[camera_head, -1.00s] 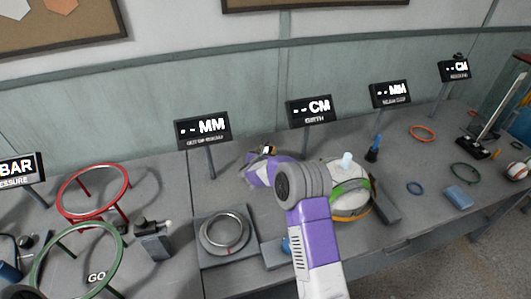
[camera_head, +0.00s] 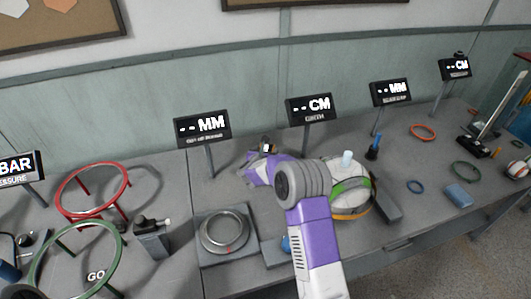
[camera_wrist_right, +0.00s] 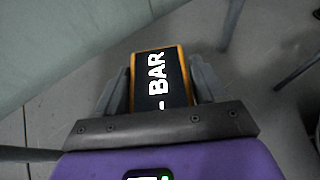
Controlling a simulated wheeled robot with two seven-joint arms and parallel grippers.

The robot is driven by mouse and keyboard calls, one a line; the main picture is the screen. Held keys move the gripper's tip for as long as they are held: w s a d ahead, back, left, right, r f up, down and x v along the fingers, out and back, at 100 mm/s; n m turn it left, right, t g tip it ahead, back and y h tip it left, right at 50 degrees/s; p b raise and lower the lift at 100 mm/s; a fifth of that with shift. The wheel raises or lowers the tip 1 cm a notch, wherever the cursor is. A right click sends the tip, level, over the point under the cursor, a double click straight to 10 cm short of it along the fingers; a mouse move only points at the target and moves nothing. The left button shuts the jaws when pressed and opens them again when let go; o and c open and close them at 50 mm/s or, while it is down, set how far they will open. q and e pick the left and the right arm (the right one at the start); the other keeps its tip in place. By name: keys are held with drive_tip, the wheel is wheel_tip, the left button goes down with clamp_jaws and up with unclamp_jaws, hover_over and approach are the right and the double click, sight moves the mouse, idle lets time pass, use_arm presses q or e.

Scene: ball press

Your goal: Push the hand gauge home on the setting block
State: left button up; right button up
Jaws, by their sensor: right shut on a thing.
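The hand gauge (camera_wrist_right: 158,80) is a dark box with an orange rim, and its screen reads "- BAR" in the right wrist view. My right gripper (camera_wrist_right: 160,88) is shut on it, with one finger on each side. In the head view my right gripper (camera_head: 265,152) holds the gauge (camera_head: 268,146) up behind the bench's middle, between two display stands. A dark grey block (camera_head: 152,245) with a pale-tipped side piece stands at the left; it may be the setting block, but I cannot tell. The gauge is apart from it. My left gripper is out of view.
A ring on a square plate (camera_head: 200,252) lies left of my arm. Red (camera_head: 62,203) and green (camera_head: 40,262) ring stands are at the left. Display stands (camera_head: 202,128) line the back.

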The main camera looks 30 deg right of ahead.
idle(0.6)
drive_tip(key=shift+f+b, duration=2.35)
drive_tip(key=shift+b, duration=0.25)
drive_tip(key=o, duration=1.2)
drive_tip(key=shift+p+v, duration=0.85)
drive_tip(key=shift+v, duration=3)
